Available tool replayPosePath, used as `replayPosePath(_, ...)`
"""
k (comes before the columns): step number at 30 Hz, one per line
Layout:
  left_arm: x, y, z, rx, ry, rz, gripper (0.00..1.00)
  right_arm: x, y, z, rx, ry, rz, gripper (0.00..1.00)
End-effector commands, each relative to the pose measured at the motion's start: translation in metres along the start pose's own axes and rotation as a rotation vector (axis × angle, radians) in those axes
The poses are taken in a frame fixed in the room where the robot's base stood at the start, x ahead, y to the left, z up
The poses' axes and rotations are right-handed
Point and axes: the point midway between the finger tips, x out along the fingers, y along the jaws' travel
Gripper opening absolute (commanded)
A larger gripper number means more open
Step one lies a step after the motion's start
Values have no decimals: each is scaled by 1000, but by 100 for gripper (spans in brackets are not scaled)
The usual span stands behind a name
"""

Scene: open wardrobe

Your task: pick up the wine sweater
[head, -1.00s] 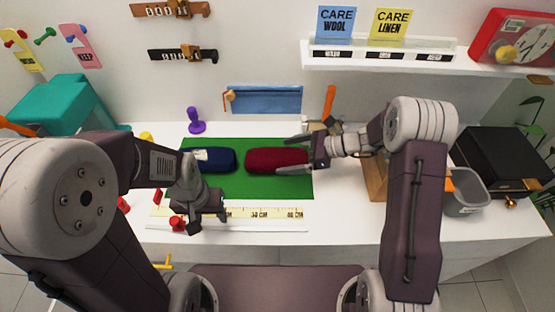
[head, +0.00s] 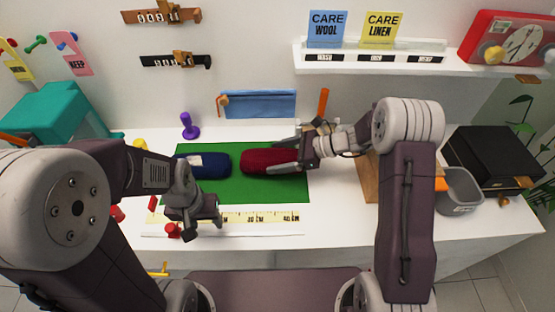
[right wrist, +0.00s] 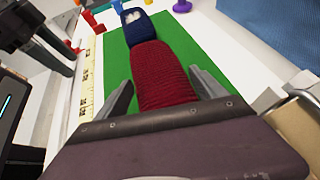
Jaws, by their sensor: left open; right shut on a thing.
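The wine sweater (head: 256,163) is a dark red knitted roll lying on the green mat (head: 270,193). My right gripper (head: 277,156) has its fingers on both sides of its right end and is shut on it. In the right wrist view the sweater (right wrist: 160,72) runs away from between the two fingers (right wrist: 163,93). The sweater still appears to rest on the mat. My left gripper (head: 203,222) is open and empty, low over the front left of the mat near the ruler.
A navy rolled garment (head: 208,165) lies just left of the sweater. A yellow ruler (head: 262,217) runs along the front of the mat. A purple peg (head: 188,127) stands behind. A grey bin (head: 459,190) and black box (head: 495,160) are at the right.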

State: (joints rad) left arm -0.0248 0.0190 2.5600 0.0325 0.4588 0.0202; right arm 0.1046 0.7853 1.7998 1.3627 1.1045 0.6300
Motion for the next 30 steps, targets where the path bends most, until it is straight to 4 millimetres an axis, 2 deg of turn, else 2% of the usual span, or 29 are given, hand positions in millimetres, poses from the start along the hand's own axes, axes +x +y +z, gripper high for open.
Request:
replayPosePath(4, -3, 0, 0, 0, 0, 0, 51, -17, 2, 25, -3, -1, -3, 18)
replayPosePath(12, -4, 0, 0, 0, 0, 0, 51, -72, 46, 35, -1, 0, -4, 18)
replayPosePath(18, -6, 0, -1, 0, 0, 0, 51, -103, 72, 41, -1, 0, -3, 18)
replayPosePath(24, -7, 0, -1, 0, 0, 0, 51, -116, 83, 44, -1, 0, -1, 18)
replayPosePath(30, -7, 0, -1, 0, 0, 0, 51, -117, 84, 44, -1, 0, 0, 18)
